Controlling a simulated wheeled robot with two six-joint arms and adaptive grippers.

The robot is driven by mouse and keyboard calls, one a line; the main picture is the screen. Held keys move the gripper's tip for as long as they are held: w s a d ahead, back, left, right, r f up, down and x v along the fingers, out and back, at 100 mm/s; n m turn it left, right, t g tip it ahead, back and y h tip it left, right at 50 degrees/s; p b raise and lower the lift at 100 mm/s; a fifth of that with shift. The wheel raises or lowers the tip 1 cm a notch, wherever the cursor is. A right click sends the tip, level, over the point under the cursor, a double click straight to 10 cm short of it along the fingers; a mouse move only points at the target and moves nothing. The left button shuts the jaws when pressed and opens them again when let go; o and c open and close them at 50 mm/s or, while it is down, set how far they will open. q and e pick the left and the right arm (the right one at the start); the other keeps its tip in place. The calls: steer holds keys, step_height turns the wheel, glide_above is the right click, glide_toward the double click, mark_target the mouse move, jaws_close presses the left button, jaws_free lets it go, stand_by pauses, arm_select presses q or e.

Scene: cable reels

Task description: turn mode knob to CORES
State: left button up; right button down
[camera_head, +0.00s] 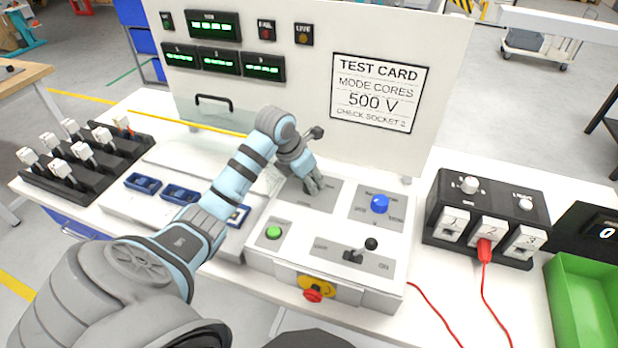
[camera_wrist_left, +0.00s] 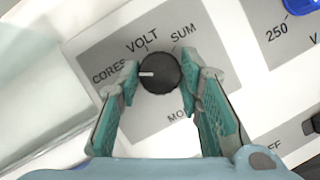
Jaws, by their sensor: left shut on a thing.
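The black mode knob (camera_wrist_left: 160,73) sits on a grey plate (camera_wrist_left: 160,118) printed CORES, VOLT and SUM. Its white pointer line points left in the wrist view, toward the word CORES. My left gripper (camera_wrist_left: 159,76) is shut on the knob, one finger on each side. In the head view my left gripper (camera_head: 313,186) comes down over the plate on the white console and hides the knob. The test card (camera_head: 376,92) reads MODE CORES, 500 V, CHECK SOCKET 2. My right gripper is not in view.
A blue knob (camera_head: 380,204), a green button (camera_head: 273,232), a black lever (camera_head: 369,244) and a red stop button (camera_head: 313,295) are close by on the console. A socket box (camera_head: 483,262) with a red plug stands to the right. The upright panel rises behind.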

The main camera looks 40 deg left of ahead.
arm_select(q)
steer(key=shift+f, duration=0.1)
steer(key=o, duration=1.2)
steer(key=shift+c, duration=0.2)
steer(key=shift+r, duration=0.35)
steer(key=v, duration=1.1)
steer(key=shift+r, duration=0.2)
steer(key=shift+a, duration=0.1)
